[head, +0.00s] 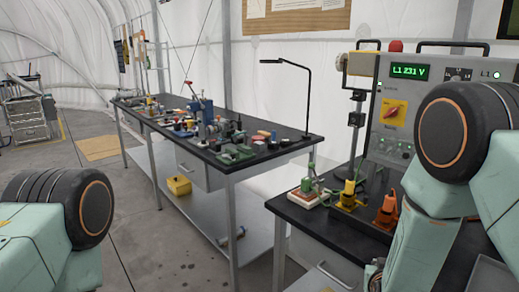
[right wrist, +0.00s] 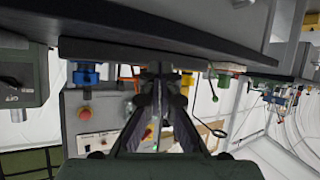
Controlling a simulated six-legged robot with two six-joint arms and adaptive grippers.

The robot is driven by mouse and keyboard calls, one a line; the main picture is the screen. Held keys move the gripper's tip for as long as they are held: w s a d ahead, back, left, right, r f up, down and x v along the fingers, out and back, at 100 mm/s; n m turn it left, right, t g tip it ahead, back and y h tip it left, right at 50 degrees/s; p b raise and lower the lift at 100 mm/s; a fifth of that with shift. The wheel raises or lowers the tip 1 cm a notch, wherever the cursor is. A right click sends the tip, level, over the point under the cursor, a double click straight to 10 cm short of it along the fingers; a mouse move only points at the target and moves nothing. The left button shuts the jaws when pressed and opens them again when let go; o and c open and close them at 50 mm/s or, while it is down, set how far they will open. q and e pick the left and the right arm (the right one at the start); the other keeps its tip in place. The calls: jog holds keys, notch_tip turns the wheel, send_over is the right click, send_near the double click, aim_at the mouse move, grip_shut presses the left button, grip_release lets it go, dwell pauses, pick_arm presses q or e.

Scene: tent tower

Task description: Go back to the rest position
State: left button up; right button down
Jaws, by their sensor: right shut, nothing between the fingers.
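My right gripper (right wrist: 160,75) shows in the right wrist view, where its two dark fingers come together at the tips with nothing seen between them. That view is upside down, and the fingers lie in front of the black edge of a bench top (right wrist: 200,62). In the head view my right arm is folded at the right side, and its gripper is not clearly seen. My left arm shows at the lower left of the head view, but its gripper is outside the picture.
A near bench (head: 335,238) carries green, yellow and orange devices and a grey power panel (head: 394,113) close to my right arm. A long black workbench (head: 285,150) with tools and a lamp (head: 309,95) stands mid-left. The floor (head: 160,235) left of it is clear.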

jog(key=s+a+f+n+g+y+b, duration=0.1)
jog(key=s+a+f+g+y, duration=0.15)
jog(key=s+f, duration=0.55)
jog(key=s+a+f+n+g+y, duration=0.1)
jog(key=s+f+g, duration=0.4)
jog(key=s, duration=0.5)
jog(key=s+a+f+g, duration=0.1)
jog(key=s+f+g, duration=0.1)
jog(key=s, duration=0.8)
jog(key=s+a+f+g+y+b, duration=0.1)
jog(key=s+f, duration=0.4)
jog(key=s, duration=0.6)
jog(key=shift+n+g+b, duration=0.3)
jog(key=shift+g, duration=0.25)
jog(key=shift+r, duration=0.1)
